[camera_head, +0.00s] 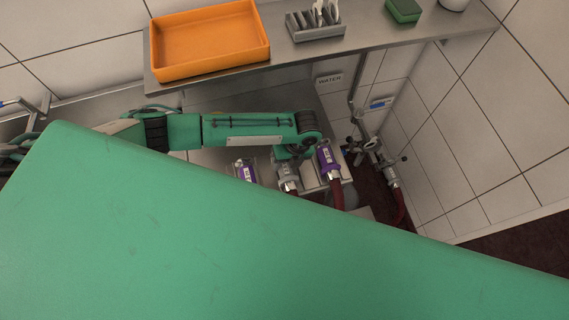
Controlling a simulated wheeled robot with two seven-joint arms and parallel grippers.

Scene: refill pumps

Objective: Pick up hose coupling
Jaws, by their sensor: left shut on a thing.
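A purple hose coupling (327,159) with a white label stands tilted at the end of my left arm, with a dark red hose (336,192) running down from it. My left gripper (314,153) is shut, seemingly on this purple coupling; the fingertips are small and partly hidden by the wrist. A grey coupling (287,173) stands just left of it, below my wrist. Another purple coupling (245,171) stands further left, partly hidden at its lower end. My right gripper is not in view.
A steel shelf (375,42) above the arm holds an orange tray (209,41), a grey utensil rack (316,32) and a green sponge (403,10). Pipes and a valve (372,145) stand right of the coupling near the tiled wall. A large green surface blocks the lower view.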

